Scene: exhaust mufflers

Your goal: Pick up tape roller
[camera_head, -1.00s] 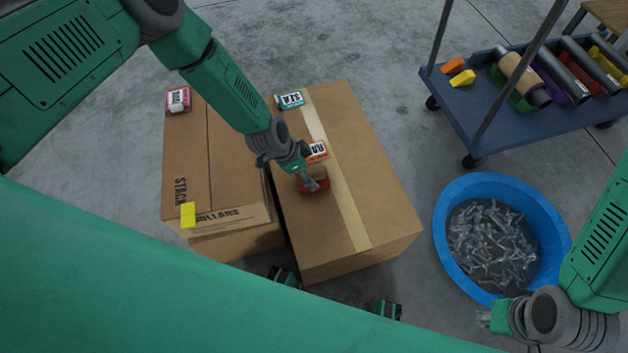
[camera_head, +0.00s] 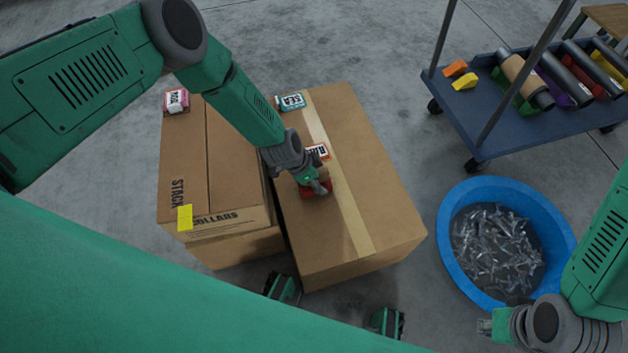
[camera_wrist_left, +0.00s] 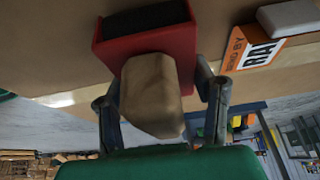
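The tape roller appears to be the red item (camera_head: 318,188) on top of the right cardboard box, near its tape strip. In the left wrist view its red body (camera_wrist_left: 185,38) has a dark top and a tan block-like part (camera_wrist_left: 152,95) pointing toward my gripper. My left gripper (camera_head: 320,184) is right over it in the head view. In the wrist view the left gripper (camera_wrist_left: 160,85) has its fingers apart, one on each side of the tan part, with a gap at the right finger. My right gripper (camera_head: 486,326) is at the lower right, its fingers too small to judge.
The right box (camera_head: 375,190) stands beside another box (camera_head: 230,170). An orange-white label item (camera_head: 317,151), a teal one (camera_head: 292,102) and a pink one (camera_head: 176,101) lie on the boxes. A blue tub (camera_head: 447,235) of clear pieces and a blue cart (camera_head: 495,135) stand at right.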

